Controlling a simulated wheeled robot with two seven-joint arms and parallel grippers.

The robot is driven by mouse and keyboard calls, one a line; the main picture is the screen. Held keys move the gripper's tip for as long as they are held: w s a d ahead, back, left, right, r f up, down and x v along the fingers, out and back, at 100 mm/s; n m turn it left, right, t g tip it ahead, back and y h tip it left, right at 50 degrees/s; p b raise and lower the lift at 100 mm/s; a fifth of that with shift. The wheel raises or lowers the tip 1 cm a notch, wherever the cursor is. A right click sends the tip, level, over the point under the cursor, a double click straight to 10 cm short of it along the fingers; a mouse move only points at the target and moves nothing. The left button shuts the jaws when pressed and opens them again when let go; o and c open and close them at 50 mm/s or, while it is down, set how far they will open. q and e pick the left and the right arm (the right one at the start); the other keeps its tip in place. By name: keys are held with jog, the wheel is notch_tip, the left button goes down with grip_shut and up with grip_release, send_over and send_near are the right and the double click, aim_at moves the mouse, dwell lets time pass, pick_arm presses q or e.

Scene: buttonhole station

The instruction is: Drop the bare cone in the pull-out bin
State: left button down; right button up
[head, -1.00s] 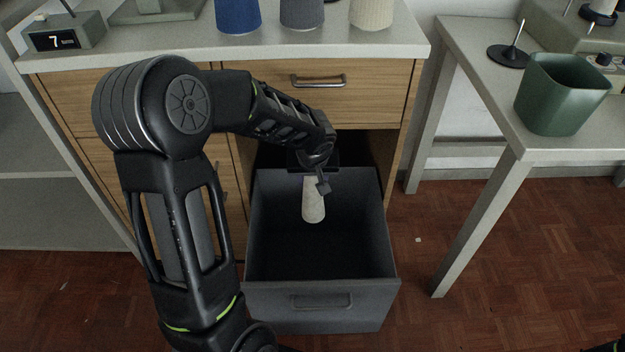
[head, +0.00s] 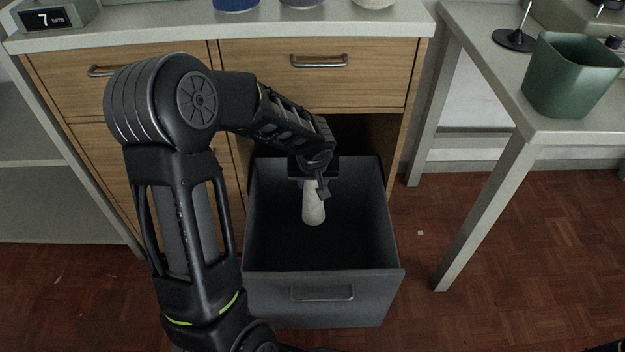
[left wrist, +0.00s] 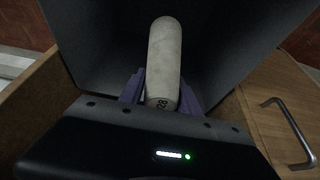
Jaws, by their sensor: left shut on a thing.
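The bare cone (head: 313,206) is pale, off-white and tapered. My left gripper (head: 312,184) is shut on it and holds it over the open pull-out bin (head: 325,284), inside its outline in the head view. In the left wrist view the cone (left wrist: 164,62) sits between the purple finger pads of the left gripper (left wrist: 160,94), with dark printed digits near its held end. The bin is a dark grey box drawn out from under the counter. How far the cone is above the bin floor is hard to tell. My right gripper is not in view.
A wooden drawer (head: 318,75) with a metal handle is above the bin. The grey counter (head: 300,22) holds several thread cones at its back edge. On the right, a side table (head: 480,60) carries a green container (head: 570,78) and a black spindle base (head: 514,40).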

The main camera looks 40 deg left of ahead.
aim_at(313, 182)
pick_arm(q)
jog(key=c, duration=0.8)
grip_release()
jog(key=p+v, duration=0.2)
jog(key=v, duration=0.6)
jog(key=shift+f, duration=0.1)
